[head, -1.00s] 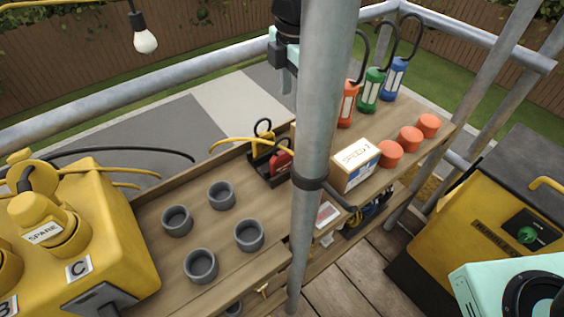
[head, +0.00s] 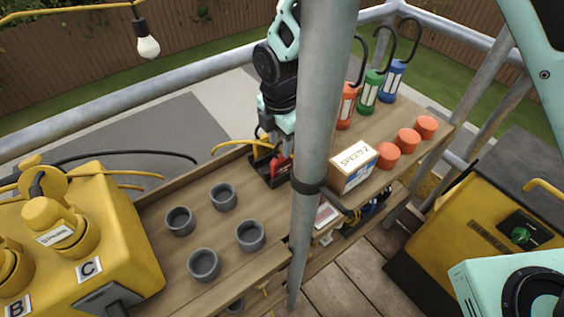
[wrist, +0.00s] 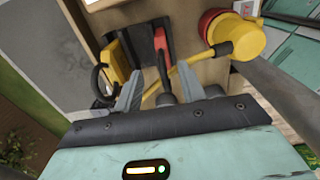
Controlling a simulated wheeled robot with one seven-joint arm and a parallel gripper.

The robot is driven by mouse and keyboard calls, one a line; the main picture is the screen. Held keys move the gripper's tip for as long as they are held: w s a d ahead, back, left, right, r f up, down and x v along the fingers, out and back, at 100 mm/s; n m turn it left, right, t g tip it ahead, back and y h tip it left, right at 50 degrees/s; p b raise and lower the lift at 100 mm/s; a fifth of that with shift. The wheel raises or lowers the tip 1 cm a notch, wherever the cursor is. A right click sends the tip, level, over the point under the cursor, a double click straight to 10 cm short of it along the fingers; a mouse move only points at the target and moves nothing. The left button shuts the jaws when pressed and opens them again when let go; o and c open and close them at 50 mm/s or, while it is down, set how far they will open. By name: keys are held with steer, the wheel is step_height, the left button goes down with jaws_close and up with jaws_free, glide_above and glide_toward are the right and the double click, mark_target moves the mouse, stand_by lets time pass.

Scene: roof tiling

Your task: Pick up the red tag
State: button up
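The red tag (head: 281,164) stands in a small dark holder (head: 262,174) on the wooden shelf, partly hidden by my gripper and the scaffold pole. In the wrist view the red tag (wrist: 161,40) has a dark loop pointing toward me. My gripper (head: 279,150) is just above the holder, pointing down. In the wrist view my gripper (wrist: 159,75) is open, one finger on each side of the red tag's dark loop; I cannot tell whether they touch it. A yellow tag (wrist: 117,50) with a black loop stands beside the red one.
A grey scaffold pole (head: 318,120) stands close to the arm's right. A labelled box (head: 352,170) is right of the holder, several grey cups (head: 223,196) left. A yellow cable (head: 235,146) passes behind; a yellow plug (wrist: 236,38) is near my right finger.

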steer(key=f, duration=0.1)
steer(key=f+p, duration=0.1)
steer(key=f, duration=0.1)
steer(key=shift+s+d+f, duration=0.2)
steer(key=shift+s+f, duration=0.1)
steer(key=shift+f, duration=0.65)
jaws_close()
steer(key=shift+w, duration=0.1)
steer(key=shift+r, duration=0.1)
step_height(320, 180, up, 10)
steer(key=shift+f+b, duration=0.1)
steer(key=shift+b, duration=0.7)
